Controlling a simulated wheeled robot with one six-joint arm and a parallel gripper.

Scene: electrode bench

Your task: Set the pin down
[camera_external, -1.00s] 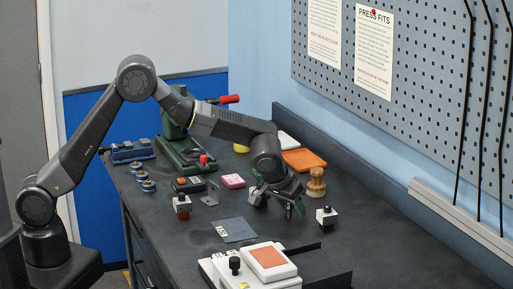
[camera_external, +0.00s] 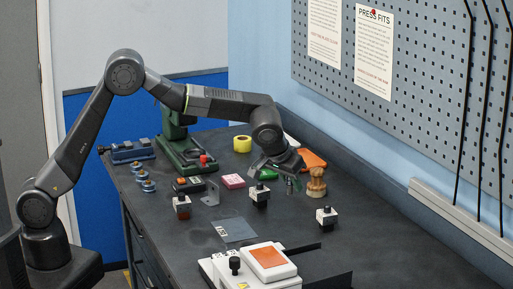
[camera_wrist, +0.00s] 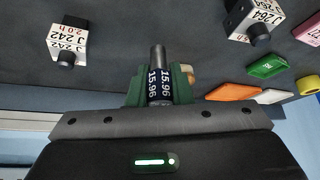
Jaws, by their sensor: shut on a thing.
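My gripper (camera_wrist: 158,88) is shut on a dark metal pin (camera_wrist: 157,62) with a blue band marked 15.96. In the external view my gripper (camera_external: 284,176) and the pin (camera_external: 291,187) are above the bench, left of the wooden turned piece (camera_external: 316,184). The pin's free end points away from the wrist, and nothing touches it in the wrist view. White blocks with black knobs stand on the bench; one is marked J 242 (camera_wrist: 67,38), another J 264 (camera_wrist: 252,18). The grip hides the pin's other end.
A grey sheet (camera_external: 236,230) lies in front. A white device with an orange top (camera_external: 268,257) stands at the front. Bare bench lies between the blocks.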

